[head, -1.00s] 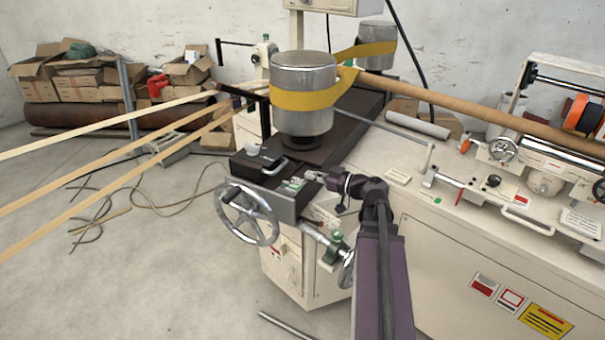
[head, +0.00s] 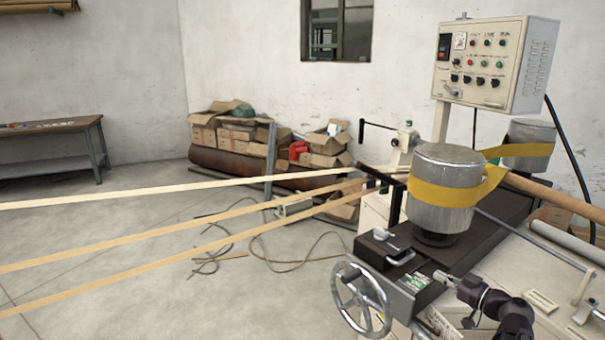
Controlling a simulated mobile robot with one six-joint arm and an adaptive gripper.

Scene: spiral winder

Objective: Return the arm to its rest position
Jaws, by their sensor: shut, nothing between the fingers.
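My arm (head: 512,315) shows at the bottom right of the head view, dark and bent, with its lower part cut off by the frame edge. My gripper (head: 446,279) points left, just right of a small green-marked panel (head: 415,283) on the winder's near end. It is shut and I see nothing held in it. Whether it touches the machine cannot be told from this view.
The winder's handwheel (head: 362,300) and metal drum (head: 447,190) with a yellow belt stand close by my arm. A control box (head: 495,65) is behind. Pale strips (head: 190,187) cross the left side. Cartons (head: 235,130) and a bench (head: 50,128) stand far back.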

